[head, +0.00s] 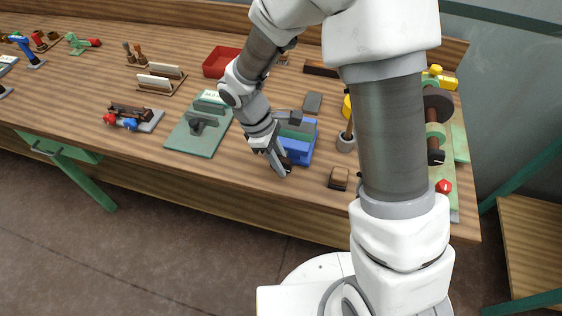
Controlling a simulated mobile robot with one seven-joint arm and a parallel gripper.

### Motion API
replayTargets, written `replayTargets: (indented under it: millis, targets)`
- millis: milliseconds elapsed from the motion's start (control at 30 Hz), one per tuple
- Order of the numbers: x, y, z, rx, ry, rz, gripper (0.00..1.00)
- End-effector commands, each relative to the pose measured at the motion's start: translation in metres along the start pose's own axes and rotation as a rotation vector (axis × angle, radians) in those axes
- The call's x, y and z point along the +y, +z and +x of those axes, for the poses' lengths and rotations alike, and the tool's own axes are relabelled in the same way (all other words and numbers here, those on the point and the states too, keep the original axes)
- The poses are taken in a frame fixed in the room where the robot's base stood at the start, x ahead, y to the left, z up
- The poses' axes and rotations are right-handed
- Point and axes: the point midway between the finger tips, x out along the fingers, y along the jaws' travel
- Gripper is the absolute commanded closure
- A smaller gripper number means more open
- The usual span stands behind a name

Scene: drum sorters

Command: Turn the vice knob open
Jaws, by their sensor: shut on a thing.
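A blue block-like fixture with a green-grey top (302,148), which looks like the vice, stands near the front edge of the bench, left of my upright arm link. My gripper (284,168) reaches down to the lower front left of this fixture. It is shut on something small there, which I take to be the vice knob. The knob itself is hidden by the fingers, so its turn angle cannot be told.
A green plate (190,143) lies left of the fixture and a red tray (221,62) behind it. A small dark brown block (339,178) sits to the right by the bench edge. A brown fixture with red and blue knobs (133,113) stands further left.

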Motion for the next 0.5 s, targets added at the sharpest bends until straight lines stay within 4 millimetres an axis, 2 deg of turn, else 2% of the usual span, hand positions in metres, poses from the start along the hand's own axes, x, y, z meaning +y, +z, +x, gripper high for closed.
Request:
replayTargets:
  millis: [167, 200, 233, 500]
  targets:
    - [0.0035, 0.0004, -0.0009, 0.004, 0.006, 0.004, 1.0]
    - [0.0036, 0.0004, -0.001, 0.004, 0.006, 0.004, 0.69]
    - [0.0035, 0.0004, -0.001, 0.004, 0.006, 0.004, 0.64]
    - [0.0022, 0.0001, -0.0017, 0.004, 0.004, 0.002, 0.64]
